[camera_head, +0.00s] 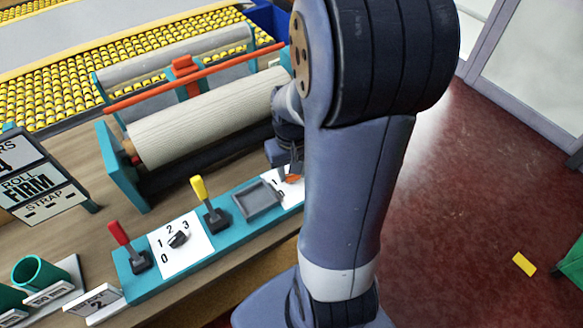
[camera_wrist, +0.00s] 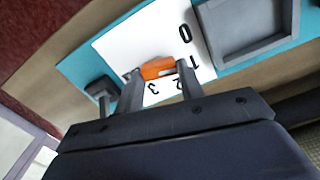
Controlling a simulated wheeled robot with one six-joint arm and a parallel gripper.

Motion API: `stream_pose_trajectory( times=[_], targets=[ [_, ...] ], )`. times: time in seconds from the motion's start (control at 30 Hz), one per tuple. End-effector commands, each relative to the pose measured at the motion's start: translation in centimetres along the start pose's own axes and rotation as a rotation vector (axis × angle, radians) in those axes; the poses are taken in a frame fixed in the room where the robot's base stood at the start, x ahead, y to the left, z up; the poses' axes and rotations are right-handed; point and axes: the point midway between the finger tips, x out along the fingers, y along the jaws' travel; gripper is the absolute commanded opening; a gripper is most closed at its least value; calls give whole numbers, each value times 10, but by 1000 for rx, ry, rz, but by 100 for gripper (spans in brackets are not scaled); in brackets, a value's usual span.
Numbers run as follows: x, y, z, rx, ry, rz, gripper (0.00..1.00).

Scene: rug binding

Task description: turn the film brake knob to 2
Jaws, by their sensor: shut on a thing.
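An orange knob (camera_wrist: 158,69) sits on a white dial plate (camera_wrist: 118,46) marked 0, 1, 2 and 3 in the wrist view. My gripper (camera_wrist: 159,71) is shut on it, one finger at each end. Its pointing end is hard to tell between the fingers, so I cannot read its setting. In the head view my arm hides most of this dial; a bit of the orange knob (camera_head: 293,179) shows beside my gripper (camera_head: 285,175). A second, dark knob (camera_head: 179,239) stands on another 0–3 dial at the panel's left. No name label shows on either dial.
The teal panel (camera_head: 197,262) also carries a red lever (camera_head: 120,234), a yellow lever (camera_head: 205,195) and a grey tray (camera_head: 259,199). A dark lever (camera_wrist: 101,88) stands close beside the gripped dial. A large roll (camera_head: 205,117) lies behind. A sign (camera_head: 38,180) stands at left.

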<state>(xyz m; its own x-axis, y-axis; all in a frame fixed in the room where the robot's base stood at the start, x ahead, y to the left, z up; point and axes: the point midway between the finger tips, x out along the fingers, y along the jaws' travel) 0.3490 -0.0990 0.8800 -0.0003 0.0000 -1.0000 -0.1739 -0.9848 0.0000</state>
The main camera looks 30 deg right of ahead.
Motion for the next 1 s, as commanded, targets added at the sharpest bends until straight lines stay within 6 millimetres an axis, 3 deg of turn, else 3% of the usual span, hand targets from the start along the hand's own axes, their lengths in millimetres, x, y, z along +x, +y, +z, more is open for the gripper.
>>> stream_pose_trajectory(
  times=[1.0],
  targets=[
    [-1, 4, 1, 941, 2, 0, 14]
  ],
)
